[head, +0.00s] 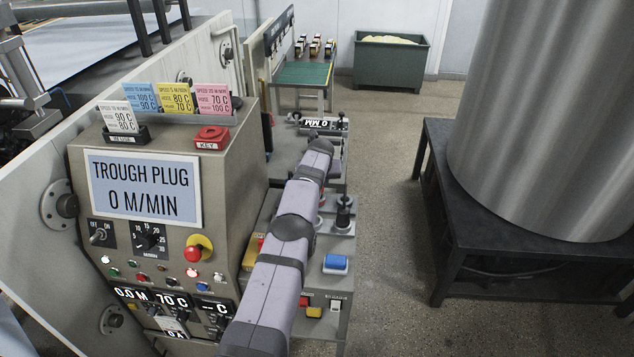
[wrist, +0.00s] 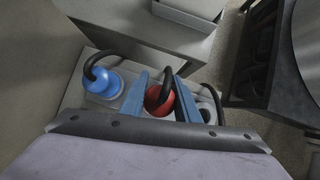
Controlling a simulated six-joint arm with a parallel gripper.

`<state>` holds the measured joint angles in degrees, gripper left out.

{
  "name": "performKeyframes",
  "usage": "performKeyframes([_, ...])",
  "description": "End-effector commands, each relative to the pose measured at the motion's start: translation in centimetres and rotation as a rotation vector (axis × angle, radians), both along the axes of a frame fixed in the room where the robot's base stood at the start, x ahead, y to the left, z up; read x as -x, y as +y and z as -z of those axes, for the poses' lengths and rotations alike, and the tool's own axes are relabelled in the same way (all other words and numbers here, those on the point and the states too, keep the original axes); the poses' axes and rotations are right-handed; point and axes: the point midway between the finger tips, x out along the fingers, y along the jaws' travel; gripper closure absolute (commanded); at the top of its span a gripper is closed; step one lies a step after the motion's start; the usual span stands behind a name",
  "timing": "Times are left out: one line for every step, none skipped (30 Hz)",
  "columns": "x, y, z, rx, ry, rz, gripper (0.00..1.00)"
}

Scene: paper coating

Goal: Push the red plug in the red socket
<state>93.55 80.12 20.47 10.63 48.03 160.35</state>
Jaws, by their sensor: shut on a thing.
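In the wrist view my gripper (wrist: 162,84) has its two blue fingers on either side of a red plug (wrist: 159,103) with a black cable or loop on it. The gripper is shut on this plug. The plug is over or at a grey block; its lower end and the red socket are hidden, so I cannot tell how deep it sits. In the head view my arm covers the gripper and the plug.
A blue plug (wrist: 102,82) with a black loop sits left of the fingers on the grey block. A dark rounded part (wrist: 206,114) is just right of them. In the head view, a control panel (head: 143,188) stands left and a metal drum (head: 550,110) right.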

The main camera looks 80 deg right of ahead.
Motion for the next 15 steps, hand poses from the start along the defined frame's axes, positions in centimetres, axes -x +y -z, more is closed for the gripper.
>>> performKeyframes([0.0,0.0,0.2,0.001,0.000,0.000,0.95])
performKeyframes([0.0,0.0,0.3,0.001,0.000,0.000,0.95])
performKeyframes([0.0,0.0,0.3,0.001,0.000,0.000,0.95])
performKeyframes([0.0,0.0,0.4,0.001,0.000,0.000,0.95])
performKeyframes([0.0,0.0,0.5,0.001,0.000,0.000,0.95])
performKeyframes([0.0,0.0,0.6,0.001,0.000,0.000,0.95])
performKeyframes([0.0,0.0,0.6,0.001,0.000,0.000,0.95])
performKeyframes([0.0,0.0,0.7,0.001,0.000,0.000,0.95])
performKeyframes([0.0,0.0,0.8,0.001,0.000,0.000,0.95])
performKeyframes([0.0,0.0,0.9,0.001,0.000,0.000,0.95])
performKeyframes([0.0,0.0,0.9,0.001,0.000,0.000,0.95])
performKeyframes([0.0,0.0,1.0,0.001,0.000,0.000,0.95])
performKeyframes([0.0,0.0,1.1,0.001,0.000,0.000,0.95])
performKeyframes([0.0,0.0,1.2,0.001,0.000,0.000,0.95])
performKeyframes([0.0,0.0,1.3,0.001,0.000,0.000,0.95])
